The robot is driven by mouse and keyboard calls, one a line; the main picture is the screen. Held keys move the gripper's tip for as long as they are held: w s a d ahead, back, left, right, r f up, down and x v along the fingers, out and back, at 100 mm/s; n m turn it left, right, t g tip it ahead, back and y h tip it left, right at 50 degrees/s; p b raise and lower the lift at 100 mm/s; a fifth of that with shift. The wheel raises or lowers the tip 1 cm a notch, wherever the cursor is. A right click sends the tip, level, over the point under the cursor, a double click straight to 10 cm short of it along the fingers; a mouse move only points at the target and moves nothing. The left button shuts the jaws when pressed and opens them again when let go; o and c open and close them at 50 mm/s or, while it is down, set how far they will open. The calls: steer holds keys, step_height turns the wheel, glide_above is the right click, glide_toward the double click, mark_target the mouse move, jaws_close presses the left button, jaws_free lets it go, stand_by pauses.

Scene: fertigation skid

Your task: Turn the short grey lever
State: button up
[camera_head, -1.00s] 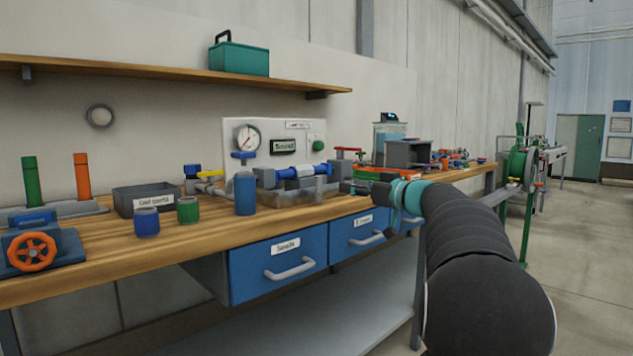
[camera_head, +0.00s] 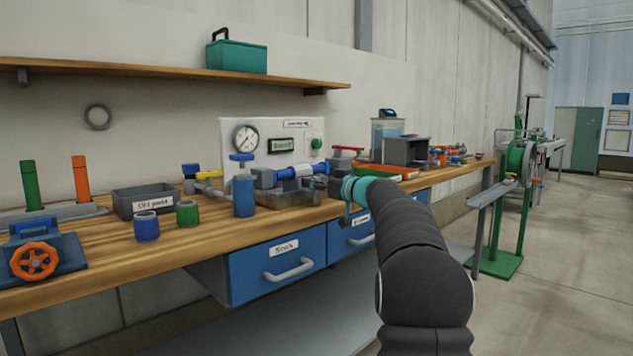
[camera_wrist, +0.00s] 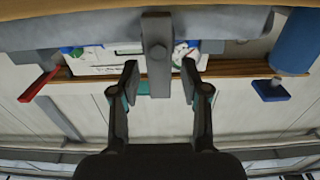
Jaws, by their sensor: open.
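The short grey lever (camera_wrist: 158,55) shows in the wrist view as a flat grey bar with a round pivot near its top. It hangs from a grey pipe-like body (camera_wrist: 90,30). My gripper (camera_wrist: 159,78) is open, with one dark finger on each side of the lever's free end. Gaps show on both sides; I cannot tell how deep the lever sits between the fingers. In the head view my gripper (camera_head: 345,202) is at the bench's front, by the blue pipe assembly (camera_head: 297,172). The lever cannot be made out there.
A red lever (camera_wrist: 38,85) is at the left of the wrist view, and a blue cylinder (camera_wrist: 296,40) and blue handle (camera_wrist: 270,90) at the right. In the head view, a gauge panel (camera_head: 300,130) stands behind, and an orange-red tray (camera_head: 385,171) lies beyond my gripper.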

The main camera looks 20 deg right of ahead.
jaws_close()
